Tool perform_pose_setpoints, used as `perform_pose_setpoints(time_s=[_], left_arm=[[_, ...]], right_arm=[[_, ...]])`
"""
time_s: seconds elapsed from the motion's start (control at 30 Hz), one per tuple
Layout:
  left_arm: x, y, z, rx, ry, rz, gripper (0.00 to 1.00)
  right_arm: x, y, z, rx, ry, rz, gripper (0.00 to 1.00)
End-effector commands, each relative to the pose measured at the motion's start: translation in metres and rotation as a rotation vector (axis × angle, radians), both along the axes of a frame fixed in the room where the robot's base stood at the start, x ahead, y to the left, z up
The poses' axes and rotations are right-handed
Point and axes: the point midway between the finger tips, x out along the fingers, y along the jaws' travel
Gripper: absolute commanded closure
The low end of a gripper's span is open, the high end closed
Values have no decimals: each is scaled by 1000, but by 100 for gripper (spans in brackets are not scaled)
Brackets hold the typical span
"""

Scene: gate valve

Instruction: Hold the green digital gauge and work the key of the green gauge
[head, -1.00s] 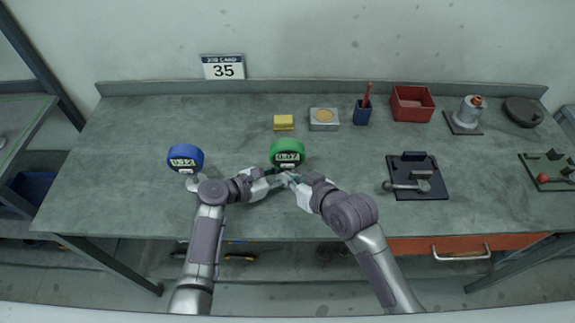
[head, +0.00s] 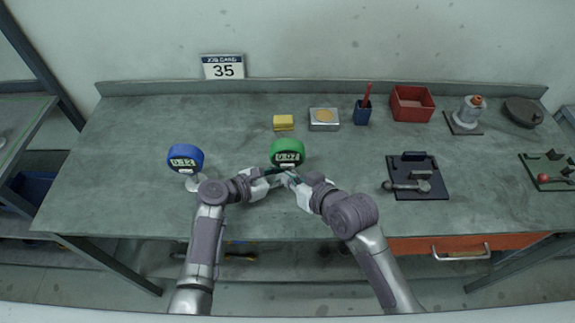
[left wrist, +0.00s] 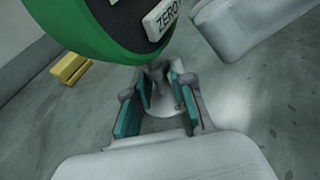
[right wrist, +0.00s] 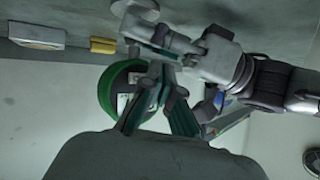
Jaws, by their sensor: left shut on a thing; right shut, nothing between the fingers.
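The green digital gauge (head: 287,151) stands upright near the middle of the bench, its display facing me. Its light key marked ZERO (left wrist: 166,17) is below the display, large in the left wrist view. My left gripper (left wrist: 160,88) is shut on the gauge's stem (left wrist: 157,72), just under the round body. My right gripper (right wrist: 158,72) is shut and empty, close in front of the gauge (right wrist: 106,90). In the left wrist view its pale finger (left wrist: 240,25) is just right of the key; I cannot tell whether they touch.
A blue gauge (head: 185,157) stands to the left, near my left arm. A yellow block (head: 283,122), a grey box (head: 323,119) and a blue pen cup (head: 362,112) stand behind. A dark fixture with a lever (head: 415,177) lies to the right.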

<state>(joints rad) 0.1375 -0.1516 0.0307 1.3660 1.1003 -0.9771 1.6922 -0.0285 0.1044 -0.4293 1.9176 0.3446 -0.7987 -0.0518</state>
Motion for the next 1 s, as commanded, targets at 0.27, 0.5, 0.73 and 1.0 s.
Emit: perform_pose_setpoints(time_s=[0.27,0.5,0.73,1.0], left_arm=[[0,0,1,-1,-1,0,96],[0,0,1,-1,-1,0,96],[0,0,1,-1,-1,0,96],[0,0,1,-1,-1,0,96]], right_arm=[[1,0,0,0,0,0,100],[8,0,0,-1,-1,0,100],[9,0,0,0,0,0,100],[10,0,0,0,0,0,100]])
